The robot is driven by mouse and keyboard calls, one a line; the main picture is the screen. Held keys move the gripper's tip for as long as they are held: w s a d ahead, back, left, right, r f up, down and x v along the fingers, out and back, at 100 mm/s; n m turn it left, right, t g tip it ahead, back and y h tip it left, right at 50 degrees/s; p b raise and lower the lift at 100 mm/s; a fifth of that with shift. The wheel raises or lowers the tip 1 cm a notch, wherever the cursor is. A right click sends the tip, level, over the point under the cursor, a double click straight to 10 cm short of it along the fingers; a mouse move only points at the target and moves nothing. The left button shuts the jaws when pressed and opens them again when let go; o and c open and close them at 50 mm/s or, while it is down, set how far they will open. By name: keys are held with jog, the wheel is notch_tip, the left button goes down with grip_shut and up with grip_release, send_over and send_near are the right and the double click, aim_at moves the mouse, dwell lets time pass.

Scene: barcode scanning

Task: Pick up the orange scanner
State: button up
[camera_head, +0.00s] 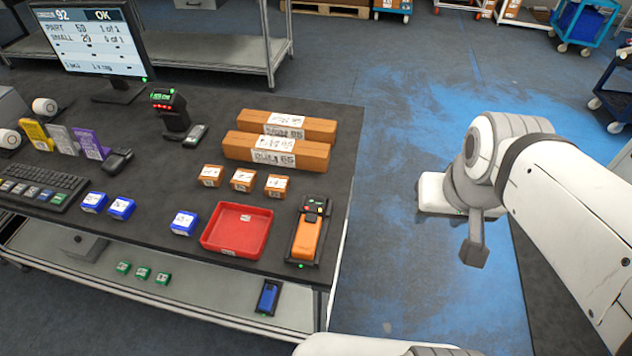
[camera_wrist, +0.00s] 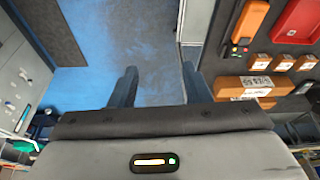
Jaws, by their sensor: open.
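The orange scanner (camera_head: 306,236) lies in a dark cradle near the right front corner of the dark table, just right of a red tray (camera_head: 236,231). In the wrist view the scanner (camera_wrist: 249,20) shows at the top right. My gripper (camera_wrist: 160,78) is open and empty, its two dark fingers apart above the blue floor. In the head view my gripper (camera_head: 472,245) is to the right of the table, well apart from the scanner, and its fingers are only partly visible.
Orange-brown long boxes (camera_head: 276,150) and small orange boxes (camera_head: 243,180) stand behind the tray and scanner. Blue boxes (camera_head: 184,222) sit to the left. A blue device (camera_head: 268,297) lies on the lower shelf (camera_head: 205,304). The floor between table and arm is clear.

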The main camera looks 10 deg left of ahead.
jog(key=o, duration=0.6)
jog(key=w+a+f+g+b, duration=0.1)
jog(key=w+a+f+b, duration=0.2)
jog(key=w+a+f, duration=0.3)
jog(key=w+a, duration=0.1)
jog(key=a, duration=0.3)
jog(key=shift+w+f+g, duration=0.3)
jog(key=shift+w+g, duration=0.1)
jog(key=m+g+b, duration=0.1)
jog(key=g+b, duration=0.1)
jog(key=b, duration=0.1)
send_over(308, 231)
jog(key=f, duration=0.8)
jog(key=shift+w+d+f, duration=0.15)
jog(key=shift+w+f, duration=0.15)
jog(key=shift+f, duration=0.1)
jog(key=shift+s+a+f+p, duration=0.15)
jog(key=shift+f+p, duration=0.25)
jog(key=shift+f, duration=1.65)
jog(key=shift+s+a+f+p, duration=0.1)
jog(key=shift+s+f+p, duration=0.2)
jog(key=shift+f, duration=1.75)
